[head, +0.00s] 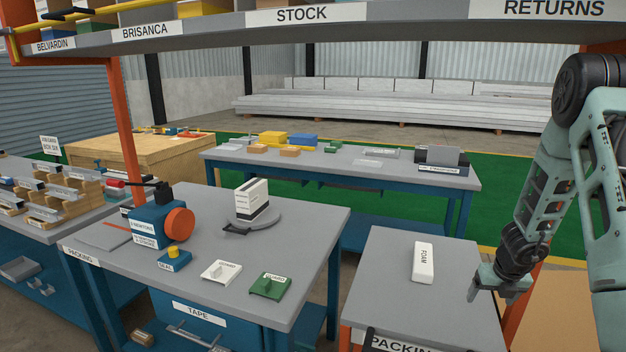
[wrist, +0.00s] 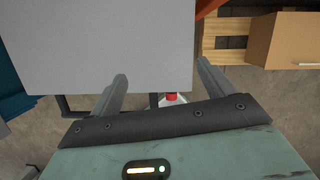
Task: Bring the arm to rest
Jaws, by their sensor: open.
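My gripper (head: 489,293) hangs at the right of the head view, over the right edge of the small grey packing table (head: 385,290). In the wrist view my gripper (wrist: 162,84) shows two fingers spread apart with nothing between them. It is open and empty. The grey tabletop (wrist: 100,45) fills the upper left of the wrist view, with floor beyond its edge. My arm comes down from the upper right of the head view, bent at the elbow.
A white foam block (head: 423,263) lies on the small table. The larger grey packing table (head: 310,245) holds a blue tape machine (head: 155,222), a white box (head: 251,200) and a green block (head: 270,286). The labelled shelf (head: 400,32) crosses overhead. A cardboard box (wrist: 285,40) shows in the wrist view.

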